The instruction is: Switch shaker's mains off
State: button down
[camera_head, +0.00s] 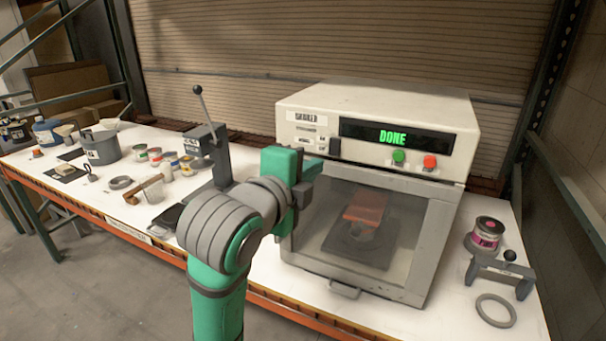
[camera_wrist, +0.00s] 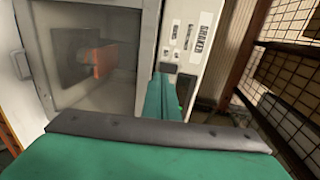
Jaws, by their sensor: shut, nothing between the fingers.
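The shaker (camera_head: 375,105) is a pale box on the bench with a front door and a dark display reading "DONE" in green. Its dark mains switch (camera_head: 335,147) is on the left part of the front panel, below the labels. A green button (camera_head: 398,156) and a red button (camera_head: 430,162) are further right. My gripper (camera_head: 313,169) is shut and empty, just left of and below the switch. In the wrist view, my green fingers (camera_wrist: 163,88) point at the panel close to the dark switch (camera_wrist: 169,68); I cannot tell whether they touch. The rocker's position is too small to read.
Behind the door window (camera_head: 360,225) is an orange-red object on a dark base. A lever press (camera_head: 212,150) stands left of my arm. A pink-labelled can (camera_head: 487,234) and a grey ring (camera_head: 496,311) are at the right. Cans and tools crowd the left bench.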

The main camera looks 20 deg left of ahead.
jog(key=w+f, duration=0.1)
jog(key=w, duration=0.5)
jog(key=shift+w+f, duration=0.15)
jog(key=shift+w, duration=0.25)
jog(key=shift+d, duration=0.1)
jog(key=shift+w+f, duration=0.1)
jog(key=shift+w, duration=0.1)
jog(key=s+f, duration=0.2)
jog(key=s, duration=1.2)
jog(key=shift+a+f, duration=0.25)
jog(key=shift+a, duration=0.1)
